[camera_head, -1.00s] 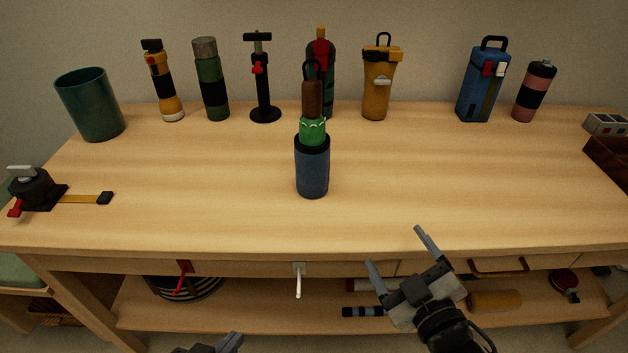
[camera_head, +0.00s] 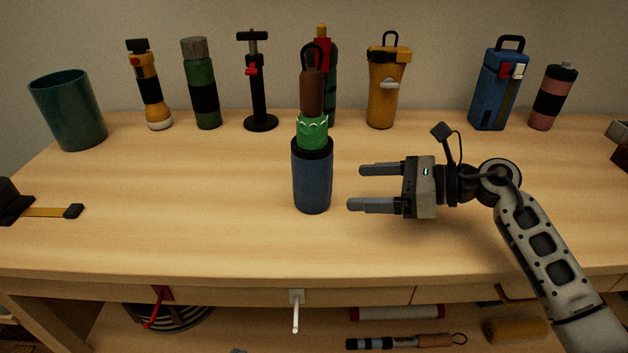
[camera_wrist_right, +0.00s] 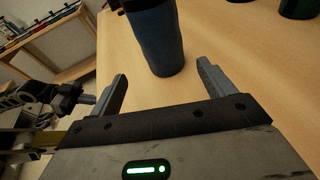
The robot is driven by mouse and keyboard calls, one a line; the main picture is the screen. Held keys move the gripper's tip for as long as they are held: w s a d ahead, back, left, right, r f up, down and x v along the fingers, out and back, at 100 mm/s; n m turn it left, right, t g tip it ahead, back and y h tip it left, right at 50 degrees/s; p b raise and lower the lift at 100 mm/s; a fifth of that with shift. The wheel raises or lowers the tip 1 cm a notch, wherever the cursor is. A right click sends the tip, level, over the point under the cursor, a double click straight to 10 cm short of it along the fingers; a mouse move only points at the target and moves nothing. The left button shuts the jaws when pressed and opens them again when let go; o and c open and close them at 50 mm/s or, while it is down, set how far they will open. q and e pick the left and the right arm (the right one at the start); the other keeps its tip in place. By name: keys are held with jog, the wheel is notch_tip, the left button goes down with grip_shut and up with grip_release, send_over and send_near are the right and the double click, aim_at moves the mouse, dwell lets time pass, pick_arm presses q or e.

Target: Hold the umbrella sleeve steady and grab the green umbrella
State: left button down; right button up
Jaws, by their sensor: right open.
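The green umbrella (camera_head: 312,130) stands upright in the blue sleeve (camera_head: 312,182) on the workbench. Its brown handle (camera_head: 312,92) with a dark loop points up, and its lower part is hidden inside the sleeve. My right gripper (camera_head: 356,187) is open and level, a short way to the right of the sleeve, with its fingers pointing at it. In the right wrist view the sleeve (camera_wrist_right: 158,40) shows ahead of and between the two open fingers (camera_wrist_right: 162,78), apart from them. My left gripper does not show clearly in the head view.
A teal cup (camera_head: 68,110) stands at the back left. A flashlight (camera_head: 150,90), a green bottle (camera_head: 203,85), a black pump (camera_head: 258,85), a yellow container (camera_head: 385,85) and a blue case (camera_head: 497,85) line the back. The front of the benchtop (camera_head: 200,240) is clear.

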aim_at(323, 190)
jog(key=shift+w+d+f+h, duration=0.15)
jog(key=shift+w+f+h, duration=0.05)
jog(key=shift+w+h, duration=0.1)
jog(key=shift+f+n, duration=0.1)
jog(key=shift+n, duration=0.2)
jog(key=x, duration=0.6)
jog(key=b+x, duration=0.2)
jog(key=shift+a+f, duration=0.15)
jog(key=shift+a, duration=0.25)
jog(key=shift+w+a, duration=0.15)
jog(key=shift+a, duration=0.2)
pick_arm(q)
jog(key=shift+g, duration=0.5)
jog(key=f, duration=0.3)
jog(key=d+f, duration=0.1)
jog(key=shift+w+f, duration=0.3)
